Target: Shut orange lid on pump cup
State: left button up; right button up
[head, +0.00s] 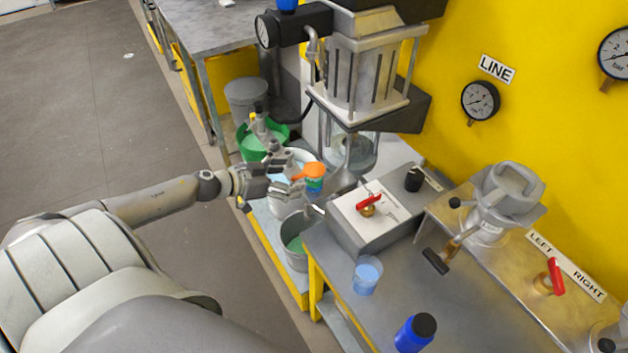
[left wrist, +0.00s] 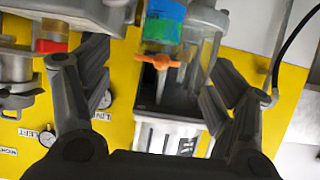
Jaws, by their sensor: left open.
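My left gripper (head: 280,152) reaches in from the left in the head view, with its fingers spread and nothing held between them. Just right of its fingers is the orange lid (head: 314,169), above a small cup with blue and green parts (head: 315,184). In the left wrist view, which is turned upside down, the orange lid (left wrist: 162,62) shows between the open fingers (left wrist: 158,88). The cup (left wrist: 164,22) has blue and green bands and an amber section towards the lid. I cannot tell whether the lid is fully shut. My right gripper is not in view.
A metal agitator (head: 362,75) stands just behind the cup. A green bucket (head: 262,150) and a grey bucket (head: 295,257) stand nearby. A control box with a red-handled valve (head: 369,203) sits to the right, and a blue cup (head: 367,275) and blue bottle (head: 413,337) stand on the bench.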

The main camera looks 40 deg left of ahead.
pick_arm(q)
jog(key=shift+s+r, duration=0.1)
jog(key=p+v, duration=0.6)
jog(key=shift+s, duration=0.35)
jog(key=shift+a+r, duration=0.1)
jog(key=shift+r, duration=0.05)
dwell(0.5)
